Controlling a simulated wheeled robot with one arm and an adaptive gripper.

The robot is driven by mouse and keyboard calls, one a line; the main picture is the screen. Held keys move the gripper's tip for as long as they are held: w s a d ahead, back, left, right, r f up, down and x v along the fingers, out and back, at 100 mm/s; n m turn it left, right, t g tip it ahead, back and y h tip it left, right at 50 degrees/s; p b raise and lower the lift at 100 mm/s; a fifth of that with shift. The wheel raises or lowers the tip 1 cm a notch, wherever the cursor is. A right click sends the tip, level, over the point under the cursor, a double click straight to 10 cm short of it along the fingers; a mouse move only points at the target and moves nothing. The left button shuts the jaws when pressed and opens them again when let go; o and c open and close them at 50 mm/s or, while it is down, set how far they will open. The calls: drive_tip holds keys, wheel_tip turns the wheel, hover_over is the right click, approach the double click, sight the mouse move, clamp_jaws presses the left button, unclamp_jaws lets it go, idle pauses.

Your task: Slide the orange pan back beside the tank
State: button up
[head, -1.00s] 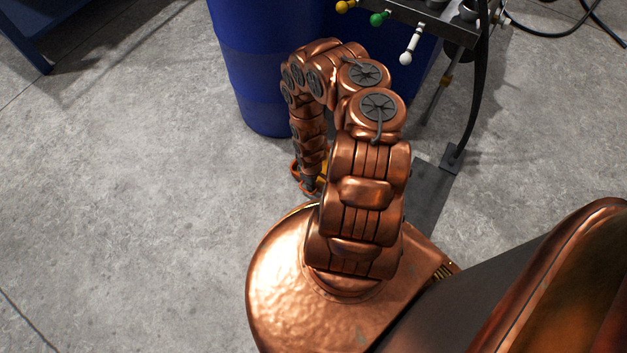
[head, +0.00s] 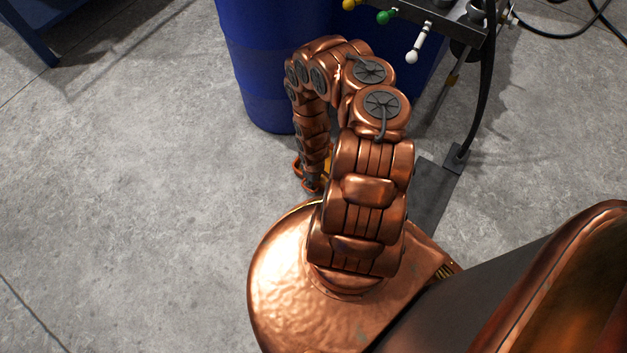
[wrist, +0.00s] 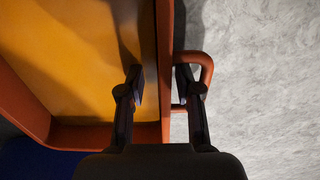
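The orange pan (wrist: 164,40) has a yellow-orange floor and a raised rim, with a loop handle (wrist: 208,68) on its right side in the wrist view. My gripper (wrist: 161,78) straddles that rim: one finger is over the inside of the pan, the other is at the handle's opening. The fingers are apart, with a gap visible beside the rim on the pan side. In the head view my arm hides most of the pan; a bit of orange handle (head: 297,167) shows by my gripper (head: 313,186). The blue tank (head: 264,85) stands just beyond.
A dark valve block with yellow, green and white levers (head: 413,52) overhangs at the upper right. A black hose (head: 484,95) runs down to a dark floor plate (head: 436,190). A blue frame (head: 35,35) is at the upper left. The grey floor at left is clear.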

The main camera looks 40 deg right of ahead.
drive_tip(key=shift+r, duration=0.15)
drive_tip(key=shift+w+r, duration=0.15)
drive_tip(key=shift+r, duration=0.4)
drive_tip(key=shift+d+r, duration=0.15)
drive_tip(key=shift+r, duration=2.9)
